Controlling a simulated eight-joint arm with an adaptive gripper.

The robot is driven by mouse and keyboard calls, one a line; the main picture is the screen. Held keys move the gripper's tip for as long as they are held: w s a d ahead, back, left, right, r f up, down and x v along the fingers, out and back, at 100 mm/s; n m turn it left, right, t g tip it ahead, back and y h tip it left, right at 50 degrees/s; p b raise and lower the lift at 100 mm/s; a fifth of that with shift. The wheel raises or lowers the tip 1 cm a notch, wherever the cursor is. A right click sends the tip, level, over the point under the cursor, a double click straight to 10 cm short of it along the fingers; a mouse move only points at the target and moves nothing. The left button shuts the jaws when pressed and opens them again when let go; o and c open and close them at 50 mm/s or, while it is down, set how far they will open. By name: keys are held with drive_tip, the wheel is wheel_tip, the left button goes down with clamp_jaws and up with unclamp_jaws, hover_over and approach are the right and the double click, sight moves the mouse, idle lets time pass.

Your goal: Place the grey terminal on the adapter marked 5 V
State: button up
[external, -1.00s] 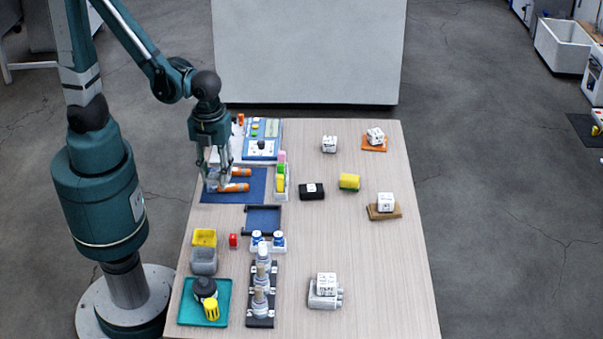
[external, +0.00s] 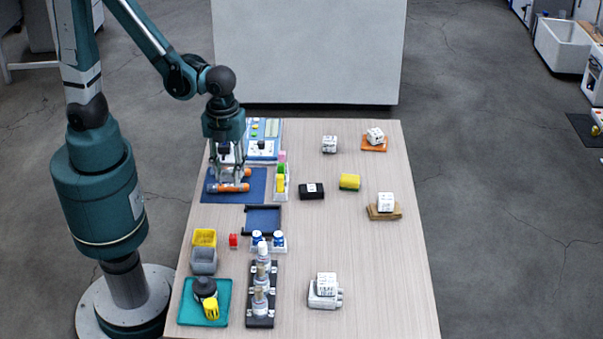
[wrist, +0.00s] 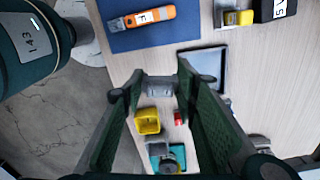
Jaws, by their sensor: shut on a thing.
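My gripper (wrist: 158,82) is shut on a small grey block, the grey terminal (wrist: 159,88), which sits between the fingertips in the wrist view. In the external view my gripper (external: 229,180) hangs over the blue mat at the table's left side; the terminal cannot be made out there. The adapter marked 5 V is a black box (external: 313,195) with a white label, lying to the right of my gripper on bare table. It also shows, cut off, at the top right of the wrist view (wrist: 265,12), where "5 V" is readable. Nothing is seen on it.
Orange tools (external: 233,187) lie on the blue mat (external: 215,198). A white rack (external: 281,197) with coloured blocks stands between mat and adapter. A dark tray (external: 263,220) lies in front. White cubes stand farther right.

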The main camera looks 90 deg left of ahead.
drive_tip(key=w+a+r+n+p, duration=0.1)
drive_tip(key=w+a+r+p, duration=0.1)
drive_tip(key=w, duration=1)
drive_tip(key=n+p, duration=0.1)
drive_tip(key=p, duration=0.2)
hover_over(312, 187)
drive_tip(key=shift+a+r, duration=0.1)
drive_tip(key=shift+r, duration=0.05)
drive_tip(key=shift+f+b, duration=0.65)
drive_tip(key=shift+f, duration=2.5)
drive_tip(key=shift+f+b, duration=0.3)
drive_tip(key=shift+f, duration=1.55)
drive_tip(key=shift+f, duration=0.15)
